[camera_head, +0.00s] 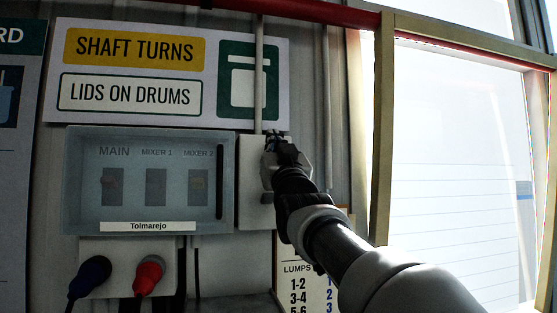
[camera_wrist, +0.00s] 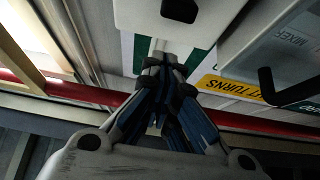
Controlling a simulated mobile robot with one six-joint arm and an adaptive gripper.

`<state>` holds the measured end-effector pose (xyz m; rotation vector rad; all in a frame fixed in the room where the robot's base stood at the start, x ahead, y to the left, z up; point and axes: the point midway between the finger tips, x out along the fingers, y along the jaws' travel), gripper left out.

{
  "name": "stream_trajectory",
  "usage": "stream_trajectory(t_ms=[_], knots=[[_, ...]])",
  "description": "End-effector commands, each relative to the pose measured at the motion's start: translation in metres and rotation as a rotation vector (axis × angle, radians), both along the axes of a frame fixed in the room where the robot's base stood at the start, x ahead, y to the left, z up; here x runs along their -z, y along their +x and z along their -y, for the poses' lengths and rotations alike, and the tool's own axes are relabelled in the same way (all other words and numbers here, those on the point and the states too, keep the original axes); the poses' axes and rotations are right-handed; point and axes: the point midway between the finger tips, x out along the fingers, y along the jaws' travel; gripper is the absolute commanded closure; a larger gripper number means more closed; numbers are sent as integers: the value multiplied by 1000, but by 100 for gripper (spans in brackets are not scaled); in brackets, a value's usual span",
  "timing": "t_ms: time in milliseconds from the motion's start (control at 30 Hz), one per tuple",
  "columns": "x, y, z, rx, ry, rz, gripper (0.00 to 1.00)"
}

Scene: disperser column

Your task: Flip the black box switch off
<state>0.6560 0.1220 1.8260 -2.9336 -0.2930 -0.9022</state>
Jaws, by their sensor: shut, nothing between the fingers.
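A pale wall box (camera_head: 252,205) sits right of the clear-covered panel, with a conduit running up from it. My gripper (camera_head: 272,140) is in front of its upper right part and hides some of it. In the wrist view the pale box (camera_wrist: 150,18) is at the top, with a black part (camera_wrist: 180,9) on it that looks like a switch; its position cannot be told. My gripper also shows there (camera_wrist: 165,62), fingers together and empty, near the box edge. Whether it touches the box cannot be told. No box that is itself black is clearly seen.
A clear-covered panel (camera_head: 150,214) labelled MAIN, MIXER 1 and MIXER 2 has a dark handle (camera_head: 220,182). Below it are a blue plug (camera_head: 94,269) and a red plug (camera_head: 149,271). A sign (camera_head: 135,50) hangs above. A window (camera_head: 460,170) is at right.

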Motion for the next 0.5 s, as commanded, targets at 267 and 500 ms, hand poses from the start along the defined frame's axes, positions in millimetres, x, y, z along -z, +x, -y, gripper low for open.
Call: stream_trajectory(t_ms=[267, 500], knots=[[23, -40, 9, 1, 0, 0, 100], [49, -67, 14, 1, 0, 1, 100]])
